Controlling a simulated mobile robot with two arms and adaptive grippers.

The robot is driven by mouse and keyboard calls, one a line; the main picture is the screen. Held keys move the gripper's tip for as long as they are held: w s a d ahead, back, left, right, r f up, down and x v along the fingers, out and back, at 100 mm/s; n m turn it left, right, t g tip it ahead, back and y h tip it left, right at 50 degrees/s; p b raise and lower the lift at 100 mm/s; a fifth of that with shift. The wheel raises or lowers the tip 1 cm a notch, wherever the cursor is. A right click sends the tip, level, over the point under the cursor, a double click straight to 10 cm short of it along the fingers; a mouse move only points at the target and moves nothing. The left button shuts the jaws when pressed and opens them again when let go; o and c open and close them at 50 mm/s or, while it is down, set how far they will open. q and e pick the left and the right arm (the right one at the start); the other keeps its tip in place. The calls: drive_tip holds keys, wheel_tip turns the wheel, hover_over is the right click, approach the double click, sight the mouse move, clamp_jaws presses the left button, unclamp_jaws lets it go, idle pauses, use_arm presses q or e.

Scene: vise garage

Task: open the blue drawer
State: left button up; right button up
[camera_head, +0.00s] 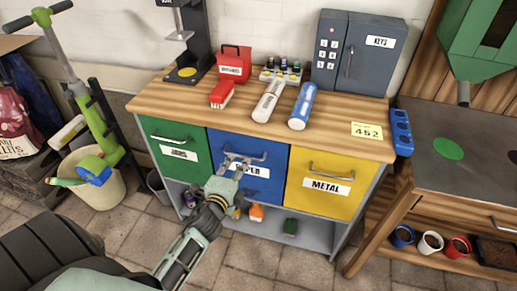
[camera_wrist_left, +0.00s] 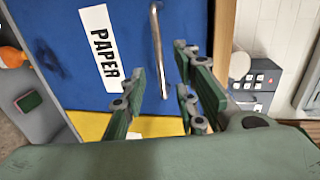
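The blue drawer (camera_head: 266,188) is the middle one of three in the workbench front and looks closed. Its label is partly covered by my gripper in the head view and reads PAPER in the left wrist view (camera_wrist_left: 98,48). Its metal bar handle (camera_head: 258,157) also shows in the left wrist view (camera_wrist_left: 159,50). My left gripper (camera_head: 235,164) is at the drawer front by the handle. Its fingers (camera_wrist_left: 160,78) are spread apart, with the handle between them in the wrist picture. I cannot tell whether they touch it. My right gripper is not in view.
A green drawer (camera_head: 170,132) is on the left and a yellow METAL drawer (camera_head: 310,205) on the right. The wooden benchtop (camera_head: 200,105) carries a red box (camera_head: 235,62), bottles and a key safe (camera_head: 352,55). An open shelf (camera_head: 270,228) with small items lies below.

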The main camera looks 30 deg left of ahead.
sight(244, 157)
use_arm(q)
drive_tip(key=shift+w+a, duration=0.15)
drive_tip(key=shift+w, duration=0.2)
drive_tip(key=shift+x, duration=1.2)
drive_tip(key=x, duration=0.3)
drive_tip(key=shift+w+f, duration=0.15)
drive_tip(key=shift+w+a, duration=0.15)
drive_tip(key=shift+w, duration=0.1)
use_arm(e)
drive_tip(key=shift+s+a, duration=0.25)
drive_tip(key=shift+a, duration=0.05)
use_arm(q)
drive_tip(key=shift+c, duration=0.3)
clamp_jaws()
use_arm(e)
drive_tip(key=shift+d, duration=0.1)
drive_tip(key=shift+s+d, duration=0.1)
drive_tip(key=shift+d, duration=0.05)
